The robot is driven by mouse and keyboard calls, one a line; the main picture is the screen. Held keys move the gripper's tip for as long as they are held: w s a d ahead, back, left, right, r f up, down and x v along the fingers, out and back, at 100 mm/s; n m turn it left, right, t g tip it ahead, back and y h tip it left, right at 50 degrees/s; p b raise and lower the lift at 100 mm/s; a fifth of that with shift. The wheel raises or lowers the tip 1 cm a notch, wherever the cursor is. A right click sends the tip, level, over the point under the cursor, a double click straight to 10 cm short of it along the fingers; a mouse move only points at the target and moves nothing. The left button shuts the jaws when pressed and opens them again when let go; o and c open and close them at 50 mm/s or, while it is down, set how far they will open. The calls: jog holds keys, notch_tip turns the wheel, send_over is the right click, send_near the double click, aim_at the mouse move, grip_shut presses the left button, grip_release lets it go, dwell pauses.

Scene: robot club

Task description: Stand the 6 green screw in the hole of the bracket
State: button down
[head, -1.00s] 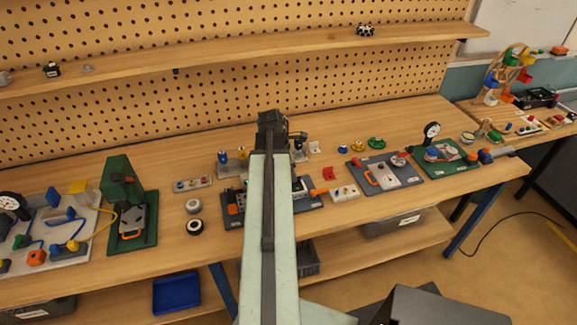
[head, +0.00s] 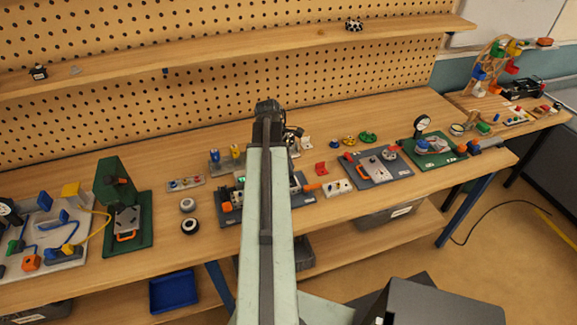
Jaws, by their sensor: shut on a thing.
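My arm reaches forward over the bench, and the dark wrist of my gripper (head: 268,112) is at its far end, in front of the pegboard. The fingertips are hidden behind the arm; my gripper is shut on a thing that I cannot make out. I see no green screw that I can identify. A small white angled piece (head: 306,142) and a red angled piece (head: 321,168) are just right of the arm; I cannot tell which, if either, is the bracket. Part of the bench behind and under the arm is covered.
A dark tray board (head: 228,217) lies partly under the arm. Yellow and green knobs (head: 368,137), a grey board (head: 378,166) and a gauge (head: 422,123) stand to the right. Two round rolls (head: 189,225) and a green stand (head: 123,186) are left. Bare wood (head: 180,150) lies behind them.

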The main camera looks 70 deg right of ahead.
jog(key=shift+f+b, duration=1.9)
jog(key=shift+f, duration=0.35)
jog(key=shift+f+b, duration=0.8)
dwell(0.5)
jog(key=c, duration=1.6)
grip_release()
jog(key=shift+o, duration=0.2)
jog(key=shift+r, duration=0.15)
jog(key=shift+r+p, duration=2.65)
jog(key=shift+p, duration=0.15)
